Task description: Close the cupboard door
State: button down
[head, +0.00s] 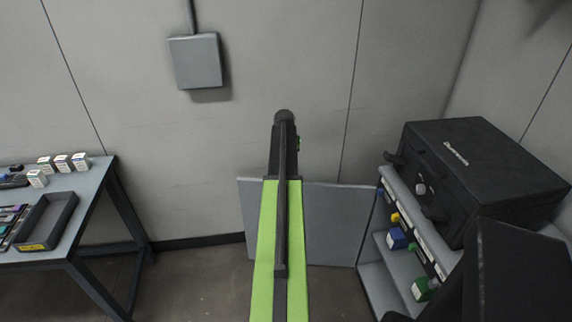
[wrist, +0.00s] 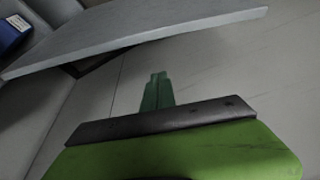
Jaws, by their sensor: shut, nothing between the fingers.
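The cupboard door (head: 340,228) is a flat grey panel. It stands wide open, reaching left from the front edge of the cupboard (head: 372,278) at the right. My arm crosses in front of the door in the head view and hides part of it. In the wrist view the door (wrist: 140,36) shows as a slanting grey slab across the top. My gripper (wrist: 157,78) has green fingers held together with nothing between them. In that view they show below the door's edge, apart from it in the picture. In the head view my arm hides the fingers.
A black case (head: 480,165) sits on top of the cupboard. Inside are a blue box (head: 396,239) and a green item (head: 424,289) on shelves. A table (head: 75,235) with a black tray (head: 48,222) stands left. Open floor (head: 195,280) lies between the table and door.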

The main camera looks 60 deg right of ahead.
jog(key=s+b+x, duration=0.1)
jog(key=b+x, duration=1)
jog(key=a, duration=0.1)
jog(key=s+a+p, duration=0.1)
jog(key=a+r, duration=0.1)
jog(key=shift+s+a, duration=0.25)
jog(key=shift+r, duration=0.1)
